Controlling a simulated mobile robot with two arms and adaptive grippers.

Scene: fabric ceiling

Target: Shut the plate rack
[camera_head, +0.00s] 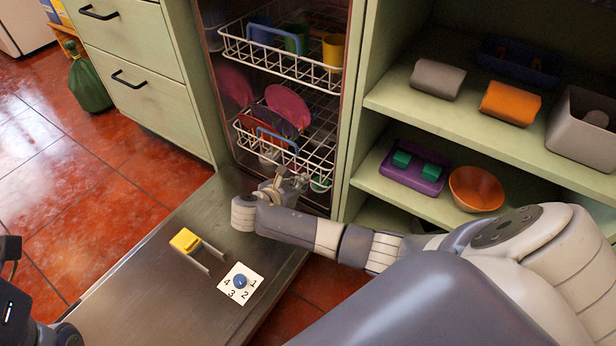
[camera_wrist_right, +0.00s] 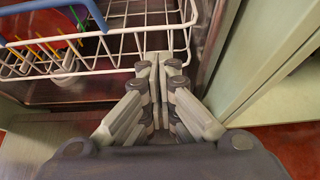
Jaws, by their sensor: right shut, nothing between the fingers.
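The plate rack (camera_head: 247,141) is the lower white wire rack of the open dishwasher. It holds pink and dark plates (camera_head: 287,104) and has a blue handle at its front. In the right wrist view its white wires (camera_wrist_right: 110,70) and blue handle (camera_wrist_right: 52,38) cross the top. My right gripper (camera_head: 294,181) is just in front of the rack's lower front edge. In the right wrist view its fingertips (camera_wrist_right: 160,62) are together, empty, at the right part of the rack front; I cannot tell whether they touch the wires. My left gripper is not seen.
The upper rack (camera_head: 262,58) holds cups. The dishwasher door (camera_head: 150,250) lies open below, with a yellow-handled part and a numbered dial on it. Drawers (camera_head: 130,50) stand left; green shelves (camera_head: 420,115) with an orange bowl (camera_head: 476,188) stand right.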

